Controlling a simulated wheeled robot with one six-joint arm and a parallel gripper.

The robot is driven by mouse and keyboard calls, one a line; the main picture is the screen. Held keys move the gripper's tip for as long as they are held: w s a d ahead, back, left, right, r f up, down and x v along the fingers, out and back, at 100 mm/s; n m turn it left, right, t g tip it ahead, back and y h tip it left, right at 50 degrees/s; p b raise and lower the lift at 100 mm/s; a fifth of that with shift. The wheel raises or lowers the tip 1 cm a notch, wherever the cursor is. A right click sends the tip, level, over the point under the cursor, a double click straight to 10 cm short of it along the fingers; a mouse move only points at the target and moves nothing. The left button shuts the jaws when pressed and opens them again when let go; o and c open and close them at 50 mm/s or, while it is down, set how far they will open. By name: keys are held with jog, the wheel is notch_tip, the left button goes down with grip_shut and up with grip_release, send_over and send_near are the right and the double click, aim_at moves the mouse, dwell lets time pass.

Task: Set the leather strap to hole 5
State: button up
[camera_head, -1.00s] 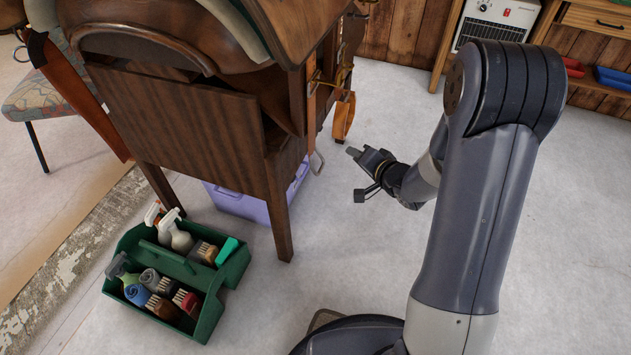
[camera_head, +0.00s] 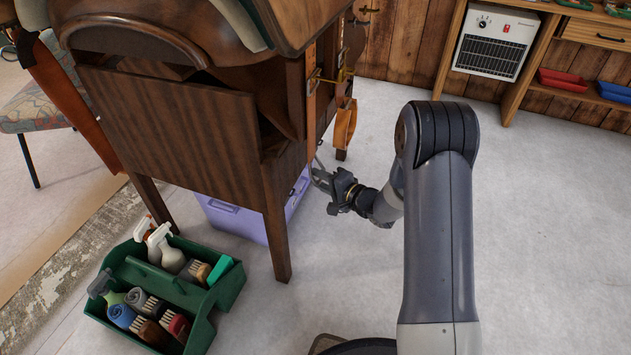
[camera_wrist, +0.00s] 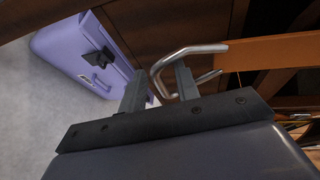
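The tan leather strap (camera_head: 311,100) hangs down the side of the wooden saddle stand in the head view. In the wrist view the strap (camera_wrist: 275,52) comes in from the right and ends at a bent metal buckle frame (camera_wrist: 190,52). My gripper (camera_head: 317,174) is at the strap's lower end. In the wrist view its two fingers (camera_wrist: 159,88) are apart; the closed end of the buckle frame shows between them, and the right finger overlaps the frame. I cannot tell whether they touch. The strap's holes and the buckle's prong cannot be made out.
The saddle stand (camera_head: 170,120) fills the left, with a purple box (camera_head: 232,216) beneath it. A tan leather loop (camera_head: 345,124) hangs just right of the strap. A green caddy (camera_head: 226,288) with bottles and brushes stands on the floor. The floor at right is clear.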

jog(key=shift+x, duration=1.1)
grip_shut()
